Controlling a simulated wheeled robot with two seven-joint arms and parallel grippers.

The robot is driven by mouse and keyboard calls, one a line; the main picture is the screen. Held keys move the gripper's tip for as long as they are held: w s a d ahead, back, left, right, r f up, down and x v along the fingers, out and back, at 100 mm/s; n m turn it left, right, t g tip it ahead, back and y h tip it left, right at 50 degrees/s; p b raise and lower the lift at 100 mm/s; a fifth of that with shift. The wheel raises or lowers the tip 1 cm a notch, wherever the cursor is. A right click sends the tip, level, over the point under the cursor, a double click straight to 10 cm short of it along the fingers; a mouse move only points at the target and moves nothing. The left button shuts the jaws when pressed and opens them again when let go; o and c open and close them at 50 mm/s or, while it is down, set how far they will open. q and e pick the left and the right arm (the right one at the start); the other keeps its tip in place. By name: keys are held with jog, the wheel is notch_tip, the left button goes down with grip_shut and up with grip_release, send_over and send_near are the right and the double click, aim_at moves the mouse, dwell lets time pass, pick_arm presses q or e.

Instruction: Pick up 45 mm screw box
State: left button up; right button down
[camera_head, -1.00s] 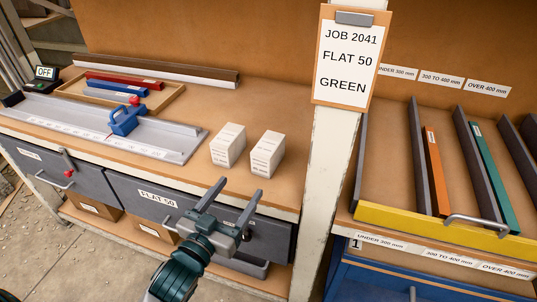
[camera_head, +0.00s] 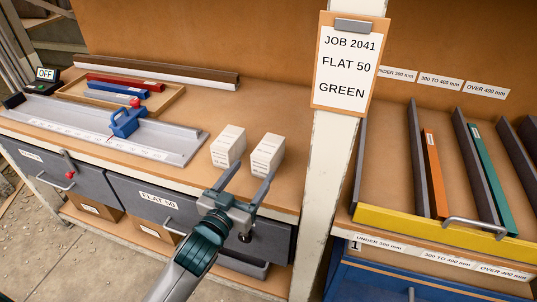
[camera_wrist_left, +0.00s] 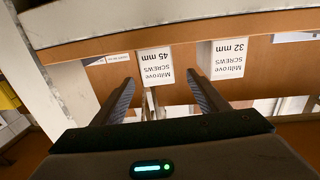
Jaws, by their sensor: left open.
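Two white screw boxes stand side by side on the wooden bench top. The right one in the head view is the 45 mm screw box (camera_head: 267,155). Its label reads upside down in the left wrist view (camera_wrist_left: 156,64). The 32 mm screw box (camera_head: 228,147) is to its left in the head view; it also shows in the left wrist view (camera_wrist_left: 228,58). My left gripper (camera_head: 250,175) is open and empty at the bench's front edge, just short of the boxes. In the left wrist view its fingertips (camera_wrist_left: 160,79) straddle the 45 mm box's direction. My right gripper is out of view.
A grey measuring fixture with a blue clamp (camera_head: 124,121) and a wooden tray (camera_head: 168,101) of coloured bars lie left of the boxes. A white post (camera_head: 316,165) with a clipboard (camera_head: 345,62) stands to the right. Grey drawers (camera_head: 125,192) are below the bench top.

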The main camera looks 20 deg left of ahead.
aim_at(259, 163)
pick_arm(q)
jog(key=w, duration=0.4)
jog(key=shift+w+d, duration=0.1)
jog(key=shift+d, duration=0.2)
jog(key=shift+w+p, duration=0.3)
jog(key=shift+w, duration=0.15)
jog(key=shift+d, duration=0.1)
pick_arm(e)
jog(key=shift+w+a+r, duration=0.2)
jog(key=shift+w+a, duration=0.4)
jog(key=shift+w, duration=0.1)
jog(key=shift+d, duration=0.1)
pick_arm(q)
jog(key=shift+w+d+r, duration=0.1)
jog(key=shift+w, duration=0.4)
jog(key=w, duration=0.1)
jog(key=w+p, duration=0.1)
jog(key=w, duration=0.1)
jog(key=shift+d, duration=0.35)
jog(key=shift+w+d, duration=0.1)
jog(key=shift+w, duration=0.5)
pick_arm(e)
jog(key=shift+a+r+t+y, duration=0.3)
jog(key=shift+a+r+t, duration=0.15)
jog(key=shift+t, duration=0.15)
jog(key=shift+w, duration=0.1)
